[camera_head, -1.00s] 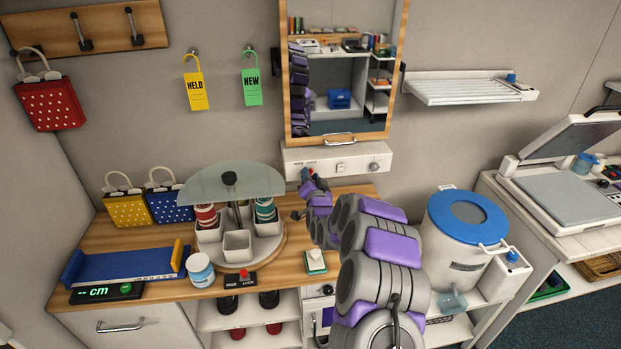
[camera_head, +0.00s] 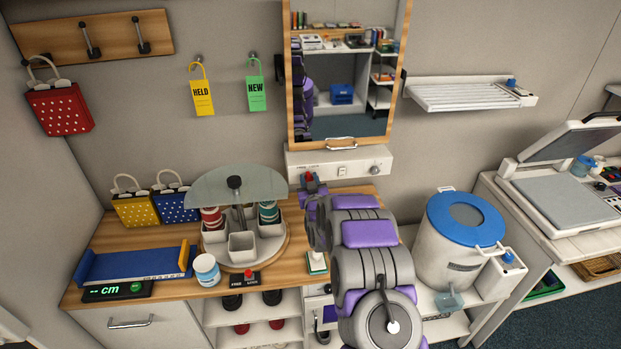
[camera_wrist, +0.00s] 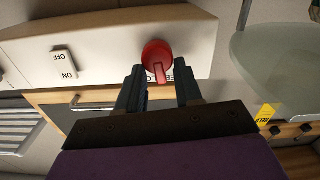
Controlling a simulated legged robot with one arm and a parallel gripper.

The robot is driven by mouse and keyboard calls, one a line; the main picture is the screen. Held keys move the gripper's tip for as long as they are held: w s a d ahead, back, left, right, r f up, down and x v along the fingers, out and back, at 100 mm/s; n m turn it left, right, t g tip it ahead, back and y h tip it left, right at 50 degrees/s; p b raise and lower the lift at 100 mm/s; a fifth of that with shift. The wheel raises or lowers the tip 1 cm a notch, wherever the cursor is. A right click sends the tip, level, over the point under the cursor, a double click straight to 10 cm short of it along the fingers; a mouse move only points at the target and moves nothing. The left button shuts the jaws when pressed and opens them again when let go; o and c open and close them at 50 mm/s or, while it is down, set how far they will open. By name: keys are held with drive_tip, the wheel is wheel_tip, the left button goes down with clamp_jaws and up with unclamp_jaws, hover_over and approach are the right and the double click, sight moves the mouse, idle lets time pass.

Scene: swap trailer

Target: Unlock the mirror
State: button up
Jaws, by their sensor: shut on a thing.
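The wood-framed mirror (camera_head: 345,90) hangs on the wall with a handle (camera_head: 341,143) at its lower edge; the handle also shows in the inverted wrist view (camera_wrist: 92,104). Below it is a white panel (camera_head: 330,163) with a rocker switch (camera_wrist: 64,63) and a red knob (camera_wrist: 155,52). The knob's lever points down between the fingertips in the wrist view, partly covering a label. My gripper (camera_wrist: 160,82) is shut on the red knob's lever. In the head view, my arm hides most of the gripper; the knob's red top shows at the panel's left end.
A carousel with a glass top (camera_head: 235,187) stands close left of my arm. A second red knob (camera_head: 249,275) is at the counter's front edge. A white bin with a blue lid (camera_head: 466,222) is at the right. A slatted rack (camera_head: 465,95) projects from the wall.

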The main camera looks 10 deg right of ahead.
drive_tip(key=n, duration=0.4)
drive_tip(key=a+n, duration=0.1)
drive_tip(key=n, duration=0.1)
drive_tip(key=shift+f+n, duration=0.15)
drive_tip(key=shift+n, duration=0.15)
idle(0.4)
drive_tip(key=o, duration=1)
drive_tip(key=s+p, duration=0.1)
drive_tip(key=s, duration=1.6)
drive_tip(key=shift+s, duration=0.15)
drive_tip(key=shift+a+f, duration=0.1)
